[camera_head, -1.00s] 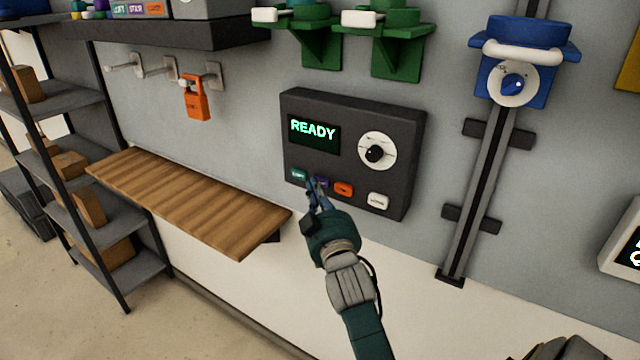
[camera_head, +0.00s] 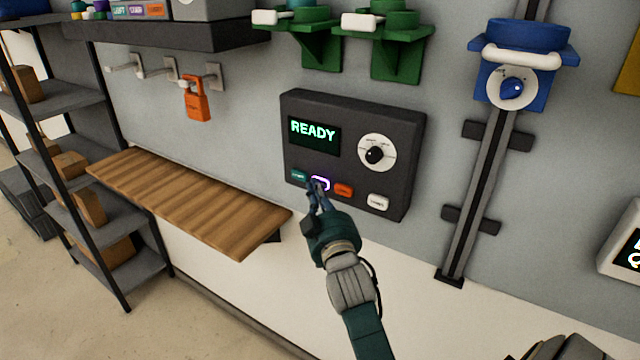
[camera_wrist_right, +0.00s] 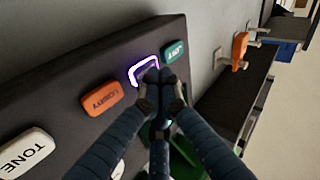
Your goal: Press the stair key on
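A dark wall-mounted paging unit (camera_head: 350,100) has a screen (camera_head: 314,134) reading READY. Along its lower face is a row of keys. The purple key (camera_head: 321,183), second from left, glows with a bright purple-white outline. It also shows lit in the right wrist view (camera_wrist_right: 144,68), partly covered by my fingertips. My right gripper (camera_head: 316,187) is at this key. In the right wrist view its fingers (camera_wrist_right: 160,80) are closed together with nothing between them, the tips at or against the key's lower edge. The key's lettering cannot be read. My left gripper is not in view.
A teal key (camera_wrist_right: 175,52), an orange LOBBY key (camera_wrist_right: 102,98) and a white TONE key (camera_wrist_right: 26,152) flank the lit key. A dial (camera_head: 376,152) sits above. A wooden shelf (camera_head: 190,200) juts out at left; a blue device (camera_head: 525,60) is on a rail at right.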

